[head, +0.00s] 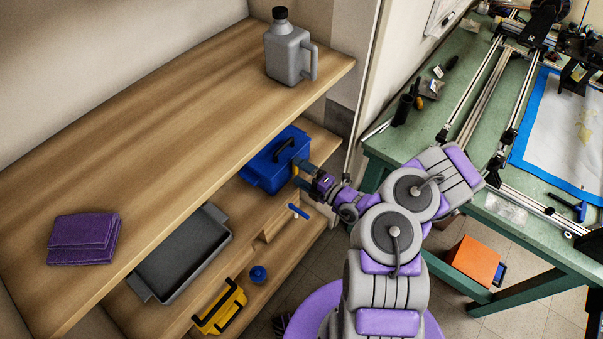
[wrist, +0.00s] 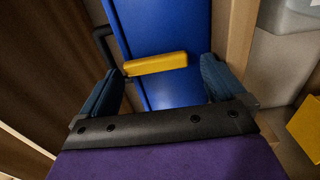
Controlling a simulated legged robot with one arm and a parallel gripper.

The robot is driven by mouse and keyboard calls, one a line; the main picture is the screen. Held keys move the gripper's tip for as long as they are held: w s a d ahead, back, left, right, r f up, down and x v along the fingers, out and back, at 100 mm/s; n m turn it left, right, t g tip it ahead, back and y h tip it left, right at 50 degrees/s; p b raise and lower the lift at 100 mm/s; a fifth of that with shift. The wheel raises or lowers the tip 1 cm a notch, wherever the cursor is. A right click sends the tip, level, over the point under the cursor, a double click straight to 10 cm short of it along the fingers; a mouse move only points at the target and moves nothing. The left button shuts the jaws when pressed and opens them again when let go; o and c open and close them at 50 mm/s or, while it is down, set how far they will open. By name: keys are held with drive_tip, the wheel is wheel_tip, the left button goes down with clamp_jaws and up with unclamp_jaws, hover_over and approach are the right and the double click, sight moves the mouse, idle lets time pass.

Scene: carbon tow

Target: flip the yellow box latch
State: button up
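The blue box (head: 270,168) with a black handle stands on the lower shelf at its right end, under the upper shelf. Its yellow latch (head: 296,171) is mostly hidden by my gripper in the head view. In the wrist view the yellow latch (wrist: 157,64) is a bar sticking out across the blue box face (wrist: 175,92). My gripper (wrist: 158,84) is open, with one dark blue finger on each side of the latch's lower part. The left finger is close to the latch's left end; I cannot tell if they touch. The right finger is apart from it.
The upper shelf (head: 150,130) overhangs the box and holds a grey jug (head: 287,52) and a folded purple cloth (head: 83,239). A green workbench (head: 450,95) stands right.

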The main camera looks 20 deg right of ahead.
drive_tip(key=shift+r, duration=0.1)
drive_tip(key=shift+s+d, duration=0.35)
drive_tip(key=shift+s, duration=0.05)
drive_tip(key=p+v, duration=0.5)
drive_tip(key=v, duration=1.1)
drive_tip(key=shift+s+d, duration=0.1)
drive_tip(key=shift+s, duration=0.1)
drive_tip(key=w+a+r+n+g+y, duration=0.2)
drive_tip(key=a+r+n+g+y, duration=0.45)
drive_tip(key=a+r+n, duration=0.4)
drive_tip(key=s+a+r+n+g+h, duration=0.1)
drive_tip(key=s+a+r+n+g, duration=0.25)
drive_tip(key=r+n+g, duration=0.35)
drive_tip(key=s+a+r+n+g+h, duration=0.1)
drive_tip(key=s+a+r+n+g, duration=0.2)
drive_tip(key=n, duration=0.6)
drive_tip(key=s+a+r+n+g+h, duration=0.3)
drive_tip(key=s+r+n+h, duration=0.4)
drive_tip(key=s+n, duration=0.4)
drive_tip(key=s+d+r+n+t+h, duration=0.1)
drive_tip(key=s+d+n+h, duration=0.1)
drive_tip(key=n, duration=0.1)
drive_tip(key=s+d+r+n+t+h, duration=0.1)
drive_tip(key=s+d+n+h, duration=0.1)
drive_tip(key=d+n+h, duration=0.1)
drive_tip(key=s+d+r+n+t+h, duration=0.1)
drive_tip(key=s+d+r+n+h, duration=0.1)
drive_tip(key=n+h, duration=0.1)
drive_tip(key=shift+d+n, duration=0.2)
drive_tip(key=shift+n, duration=0.05)
